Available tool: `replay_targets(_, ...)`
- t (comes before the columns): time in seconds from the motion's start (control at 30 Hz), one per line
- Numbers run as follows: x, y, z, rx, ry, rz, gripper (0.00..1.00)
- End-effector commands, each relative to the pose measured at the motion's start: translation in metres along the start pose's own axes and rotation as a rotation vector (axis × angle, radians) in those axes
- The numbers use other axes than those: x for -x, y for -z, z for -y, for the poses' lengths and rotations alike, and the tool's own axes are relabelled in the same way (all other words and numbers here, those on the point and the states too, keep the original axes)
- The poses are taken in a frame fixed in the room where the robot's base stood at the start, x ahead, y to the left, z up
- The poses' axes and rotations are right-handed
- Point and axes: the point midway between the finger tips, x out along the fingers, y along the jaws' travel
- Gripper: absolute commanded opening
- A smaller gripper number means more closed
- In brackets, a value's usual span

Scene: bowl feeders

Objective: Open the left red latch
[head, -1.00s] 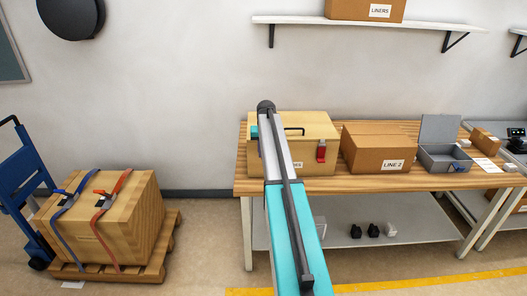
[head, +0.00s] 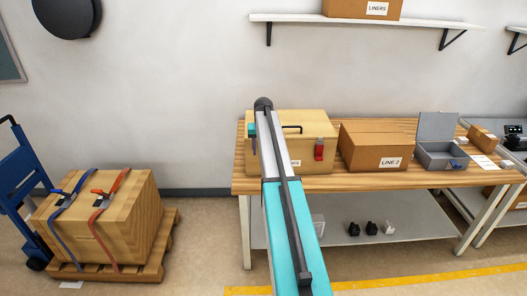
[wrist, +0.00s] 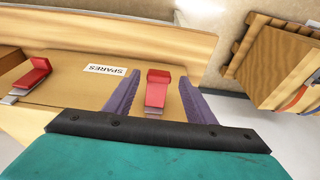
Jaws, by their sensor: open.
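A wooden box (head: 312,122) with a dark top handle stands on the workbench. It also shows upside down in the wrist view (wrist: 75,83), with its SPARES label. The left red latch (wrist: 157,92) is on the box front, between the two spread purple fingers of my gripper (wrist: 160,80). The fingers lie on either side of it; I cannot tell whether they touch it. The right red latch (head: 319,150) shows at the left of the wrist view (wrist: 32,74).
A cardboard box marked LINE 2 (head: 370,148) and an open grey metal box (head: 440,155) stand to the right on the workbench (head: 350,181). A strapped wooden crate (head: 105,215) sits on a pallet at the left. The floor between pallet and bench is clear.

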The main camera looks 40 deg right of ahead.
Motion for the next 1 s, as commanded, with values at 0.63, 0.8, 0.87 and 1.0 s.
replay_targets(0.63, 0.068, 0.0, -0.001, -0.001, 0.0, -0.003, 0.5)
replay_targets(0.8, 0.089, 0.001, -0.001, -0.001, 0.0, -0.003, 0.5)
replay_targets(0.87, 0.097, 0.001, -0.001, -0.001, 0.0, -0.003, 0.5)
replay_targets(1.0, 0.114, 0.001, -0.001, -0.001, 0.0, -0.003, 0.5)
